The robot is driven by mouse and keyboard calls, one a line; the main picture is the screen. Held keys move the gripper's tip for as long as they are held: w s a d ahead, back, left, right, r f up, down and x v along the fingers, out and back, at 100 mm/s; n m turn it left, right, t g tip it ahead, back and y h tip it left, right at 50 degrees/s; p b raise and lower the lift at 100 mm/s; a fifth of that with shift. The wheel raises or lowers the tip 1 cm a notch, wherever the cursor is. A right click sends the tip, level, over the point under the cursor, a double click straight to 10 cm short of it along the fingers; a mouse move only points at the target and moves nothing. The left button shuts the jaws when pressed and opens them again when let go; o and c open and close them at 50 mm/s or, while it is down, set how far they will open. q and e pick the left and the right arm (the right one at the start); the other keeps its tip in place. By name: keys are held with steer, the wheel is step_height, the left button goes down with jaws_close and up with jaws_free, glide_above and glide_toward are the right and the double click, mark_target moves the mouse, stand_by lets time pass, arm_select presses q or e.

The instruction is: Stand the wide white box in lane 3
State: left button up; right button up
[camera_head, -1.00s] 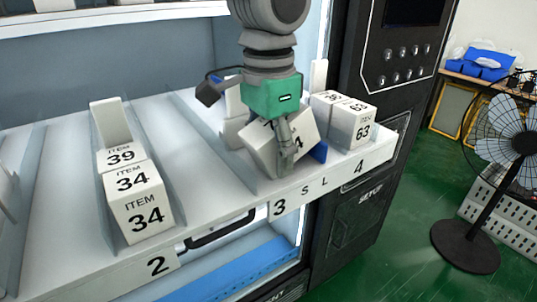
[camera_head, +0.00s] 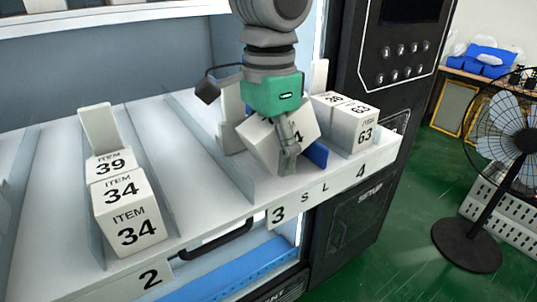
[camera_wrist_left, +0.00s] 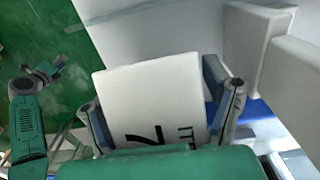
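White boxes marked 63 (camera_head: 362,130) stand in lane 4, right of a blue piece (camera_head: 316,154). Boxes marked 34 (camera_head: 130,222) and 39 (camera_head: 110,165) stand in lane 2. Low dividers (camera_head: 208,145) separate the lanes.

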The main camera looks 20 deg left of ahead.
arm_select(q)
step_height(320, 180, up, 10)
steer(key=shift+s+d+r+p, duration=0.1)
steer(key=shift+r+p, duration=0.05)
steer(key=shift+p, duration=0.5)
steer(key=shift+r, duration=0.4)
steer(key=o, duration=0.7)
steer(key=shift+o, duration=0.2)
step_height(320, 180, up, 12)
